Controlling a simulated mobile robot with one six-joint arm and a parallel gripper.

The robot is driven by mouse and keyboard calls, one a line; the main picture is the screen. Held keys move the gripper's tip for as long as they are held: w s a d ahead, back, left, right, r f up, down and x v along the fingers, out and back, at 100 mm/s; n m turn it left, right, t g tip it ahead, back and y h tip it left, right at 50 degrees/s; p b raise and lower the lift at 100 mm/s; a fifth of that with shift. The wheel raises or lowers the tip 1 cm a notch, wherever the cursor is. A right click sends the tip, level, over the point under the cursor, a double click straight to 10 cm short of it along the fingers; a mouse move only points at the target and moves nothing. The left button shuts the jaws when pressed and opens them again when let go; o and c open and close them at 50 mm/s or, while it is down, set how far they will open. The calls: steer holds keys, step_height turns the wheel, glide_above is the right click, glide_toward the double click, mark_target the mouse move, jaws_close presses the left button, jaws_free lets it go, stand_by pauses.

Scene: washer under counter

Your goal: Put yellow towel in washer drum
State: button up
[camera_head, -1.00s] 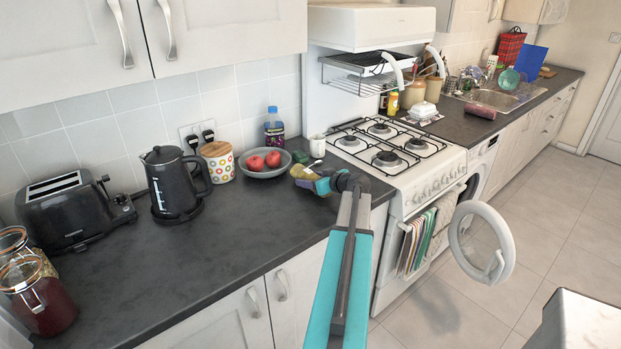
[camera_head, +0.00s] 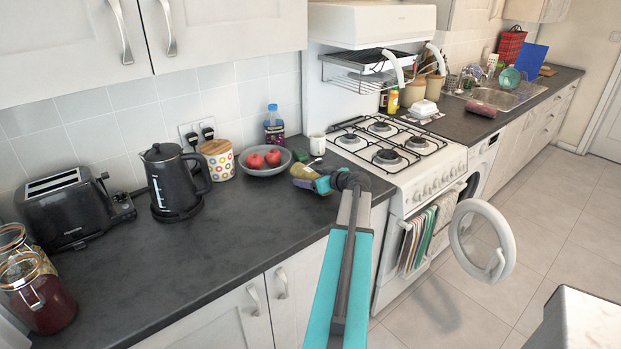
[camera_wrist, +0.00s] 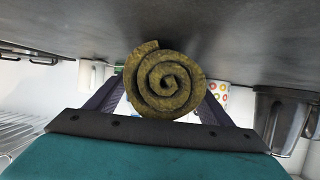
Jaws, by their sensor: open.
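The yellow towel (camera_head: 302,171) is a rolled-up bundle lying on the dark counter near the stove. In the wrist view its spiral end (camera_wrist: 167,82) faces the camera. My gripper (camera_head: 313,180) is at the towel, with its dark fingers on either side of the roll in the wrist view (camera_wrist: 160,100). It is open, and whether the fingers touch the towel cannot be told. The washer (camera_head: 478,168) stands under the counter beyond the stove. Its round door (camera_head: 482,240) is swung open. The drum inside is hidden from view.
A bowl of red apples (camera_head: 265,160), a white mug (camera_head: 317,145) and a green sponge (camera_head: 300,155) are close to the towel. A kettle (camera_head: 173,180) and toaster (camera_head: 70,208) stand left. The stove (camera_head: 398,160), with towels hanging on its front, lies between counter and washer.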

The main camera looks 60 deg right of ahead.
steer(key=shift+r+p, duration=0.3)
steer(key=shift+p, duration=0.15)
steer(key=shift+s+a, duration=0.1)
steer(key=shift+s, duration=0.2)
steer(key=b+v, duration=0.3)
steer(key=v, duration=0.8)
steer(key=shift+s, duration=0.2)
steer(key=shift+o, duration=0.4)
steer(key=shift+w+r, duration=0.1)
steer(key=shift+w+r+y, duration=0.15)
steer(key=shift+w+y, duration=0.15)
steer(key=shift+w, duration=0.15)
steer(key=w+g, duration=0.1)
steer(key=w+d+r+g+y, duration=0.1)
steer(key=w+r+n+g+y, duration=0.1)
steer(key=shift+w+d+g, duration=0.15)
steer(key=shift+w+g, duration=0.25)
steer(key=r+g, duration=0.2)
steer(key=r, duration=0.1)
steer(key=d+r+g, duration=0.1)
steer(key=g, duration=0.1)
steer(key=shift+w+d+r+m+p, duration=0.1)
steer(key=shift+w+r+m+p, duration=0.25)
steer(key=shift+r+m+p, duration=0.05)
steer(key=shift+s+r+g, duration=0.1)
steer(key=shift+r+g, duration=0.2)
steer(key=shift+r, duration=0.05)
